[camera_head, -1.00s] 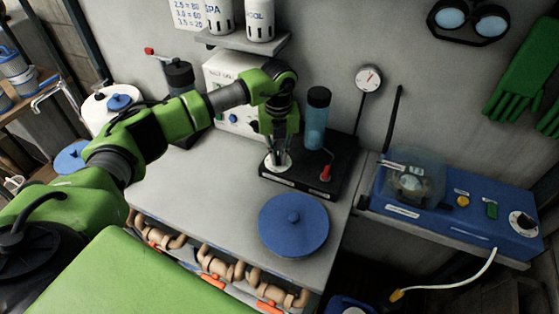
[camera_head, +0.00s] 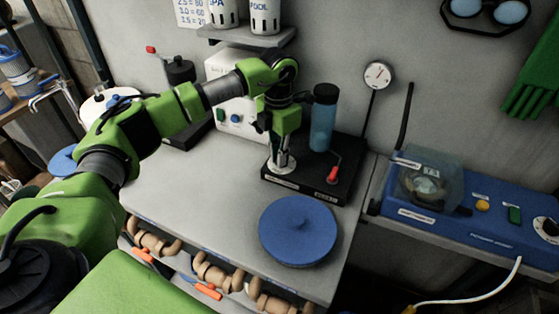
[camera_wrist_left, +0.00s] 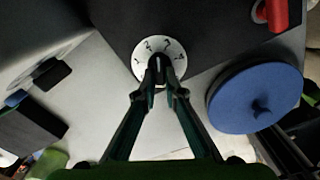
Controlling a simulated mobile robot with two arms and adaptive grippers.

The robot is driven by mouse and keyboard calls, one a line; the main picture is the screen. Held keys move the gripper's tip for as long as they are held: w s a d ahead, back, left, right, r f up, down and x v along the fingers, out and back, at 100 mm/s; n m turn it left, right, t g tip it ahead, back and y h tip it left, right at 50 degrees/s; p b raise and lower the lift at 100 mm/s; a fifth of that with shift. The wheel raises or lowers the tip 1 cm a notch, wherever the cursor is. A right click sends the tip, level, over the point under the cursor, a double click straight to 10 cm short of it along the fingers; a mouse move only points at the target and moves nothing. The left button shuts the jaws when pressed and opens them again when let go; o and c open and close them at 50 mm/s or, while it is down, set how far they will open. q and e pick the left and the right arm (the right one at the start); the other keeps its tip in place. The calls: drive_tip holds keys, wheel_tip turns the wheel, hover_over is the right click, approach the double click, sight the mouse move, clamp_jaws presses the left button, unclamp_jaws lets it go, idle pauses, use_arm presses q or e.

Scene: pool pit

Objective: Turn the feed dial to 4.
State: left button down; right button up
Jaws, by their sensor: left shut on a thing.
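The feed dial is a white disc (camera_wrist_left: 143,69) with numbers and a black knob (camera_wrist_left: 158,66) in the middle. It sits on top of a black unit (camera_head: 346,158) on the bench; the disc shows in the head view too (camera_head: 288,168). In the left wrist view, numbers 1 to 4 run along the disc's far side. A short light mark on the knob points up, seemingly between 2 and 3. My left gripper (camera_head: 281,160) stands over the dial, its two fingertips (camera_wrist_left: 160,72) shut on the knob's sides. My right gripper is in no view.
A blue cylinder (camera_head: 323,125) and a red-handled lever (camera_head: 333,175) stand on the black unit, right of my gripper. A blue round lid (camera_head: 298,230) lies in front. A white box (camera_head: 234,130) stands behind my arm. The bench left of the dial is clear.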

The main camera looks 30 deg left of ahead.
use_arm(q)
drive_tip(key=m, duration=0.1)
drive_tip(key=m+b, duration=0.1)
drive_tip(key=m, duration=0.1)
drive_tip(key=shift+w+a+m+b, duration=0.2)
drive_tip(key=shift+w+m+b, duration=0.1)
drive_tip(key=shift+m, duration=0.1)
drive_tip(key=m+b, duration=0.1)
drive_tip(key=m, duration=0.2)
drive_tip(key=shift+w+a+r, duration=0.1)
drive_tip(key=shift+r, duration=0.05)
drive_tip(key=m+b, duration=0.1)
drive_tip(key=m, duration=0.3)
drive_tip(key=shift+w, duration=0.15)
drive_tip(key=shift+w+m, duration=0.2)
drive_tip(key=shift+m, duration=1.7)
drive_tip(key=shift+r, duration=0.1)
drive_tip(key=c, duration=2.1)
unclamp_jaws()
drive_tip(key=shift+c, duration=0.2)
drive_tip(key=shift+s, duration=0.1)
